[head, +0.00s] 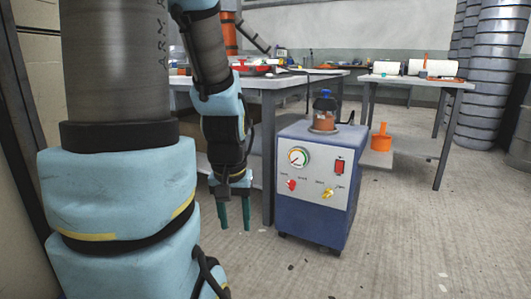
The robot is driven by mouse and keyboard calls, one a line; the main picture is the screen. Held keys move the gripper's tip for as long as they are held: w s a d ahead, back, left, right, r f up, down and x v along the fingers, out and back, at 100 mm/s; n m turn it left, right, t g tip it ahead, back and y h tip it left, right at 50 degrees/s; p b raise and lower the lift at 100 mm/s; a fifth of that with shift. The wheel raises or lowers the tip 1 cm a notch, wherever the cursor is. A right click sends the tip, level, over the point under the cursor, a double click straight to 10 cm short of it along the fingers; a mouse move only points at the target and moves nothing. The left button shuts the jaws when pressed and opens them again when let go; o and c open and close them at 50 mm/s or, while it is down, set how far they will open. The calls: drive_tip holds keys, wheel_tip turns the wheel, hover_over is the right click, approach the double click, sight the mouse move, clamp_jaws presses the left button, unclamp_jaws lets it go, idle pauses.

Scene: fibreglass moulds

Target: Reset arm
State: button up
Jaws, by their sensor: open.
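My gripper (234,214) hangs at the end of my arm, left of the middle in the head view. Its two green fingers point down and stand apart, with nothing between them. It is above the floor, to the left of the blue machine (315,222) and in front of a grey table (268,150). My arm's light blue upper links fill the left of the view.
The blue wheeled machine has a gauge, a red switch and a jar (323,113) on top. The grey table behind holds red and white items. The floor (430,240) at the right front is mostly clear.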

wheel_tip(320, 180, up, 36)
drive_tip(key=p, duration=3.5)
drive_tip(key=shift+r, duration=0.2)
